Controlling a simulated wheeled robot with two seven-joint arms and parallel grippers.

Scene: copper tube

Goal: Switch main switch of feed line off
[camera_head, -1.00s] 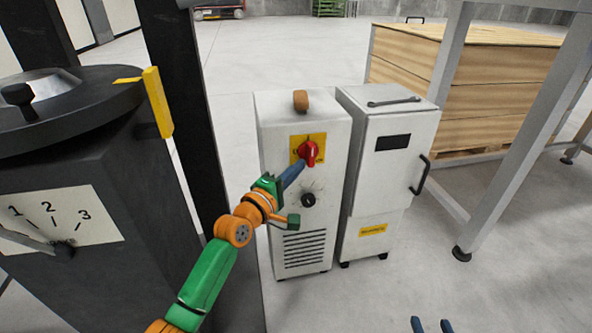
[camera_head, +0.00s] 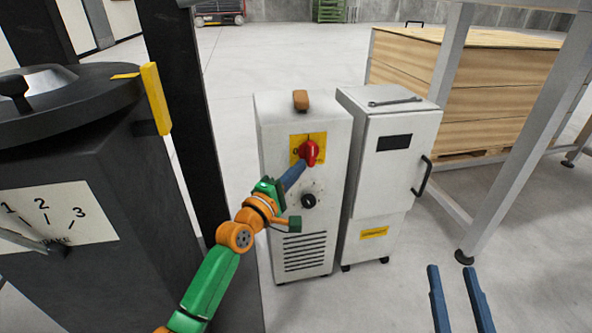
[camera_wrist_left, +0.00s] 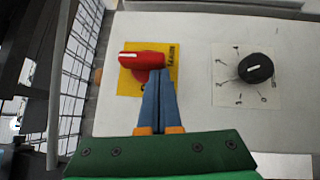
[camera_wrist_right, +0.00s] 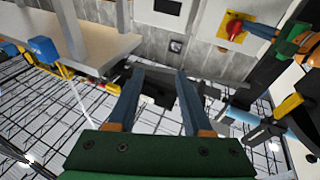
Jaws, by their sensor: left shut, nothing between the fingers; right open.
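The red rotary main switch (camera_head: 309,151) sits on a yellow plate (camera_head: 298,143) on the front of a white cabinet (camera_head: 276,205). In the left wrist view the red handle (camera_wrist_left: 130,58) lies sideways, its grip pointing left. My left gripper (camera_head: 300,166) is shut and empty, its blue fingertips (camera_wrist_left: 158,74) at the lower right edge of the switch. I cannot tell whether they touch it. My right gripper (camera_head: 456,270) is open and empty at the lower right, away from the cabinet; its fingers also show in the right wrist view (camera_wrist_right: 158,75).
A black knob (camera_head: 309,200) is below the switch. A second white cabinet (camera_head: 385,165) with a wrench (camera_head: 395,101) on top stands to the right. A dark machine (camera_head: 100,180) with a dial is at left, a table leg (camera_head: 525,130) at right.

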